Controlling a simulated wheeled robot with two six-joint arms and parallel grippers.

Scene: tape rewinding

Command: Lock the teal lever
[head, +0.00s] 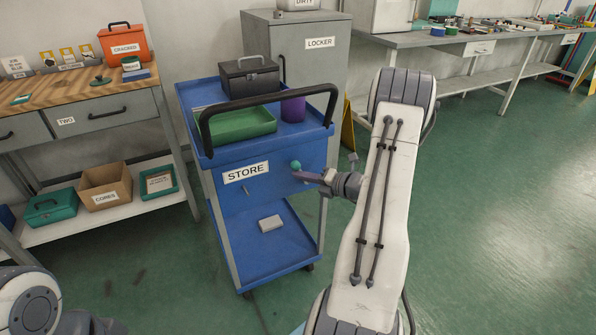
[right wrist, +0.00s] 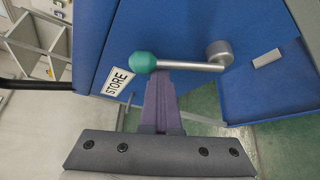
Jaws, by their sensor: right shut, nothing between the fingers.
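The teal lever shows as a teal ball knob (head: 295,165) at the front of the blue STORE cart in the head view. In the right wrist view the teal lever (right wrist: 144,62) has a silver rod running right to a round grey pivot. The rod lies nearly level across that picture. My right gripper (head: 298,175) is shut and empty, its purple-grey fingers close to the knob. In the right wrist view its fingertips (right wrist: 168,76) are right at the rod, beside the knob; I cannot tell whether they touch. My left gripper is out of view.
The blue cart (head: 285,153) carries a black handle bar (head: 265,101), a green tray (head: 240,125), a dark box (head: 250,80) and a purple cylinder (head: 293,109). A small light block (head: 270,223) lies on its lower shelf. A grey locker (head: 318,60) stands behind. Green floor is clear at right.

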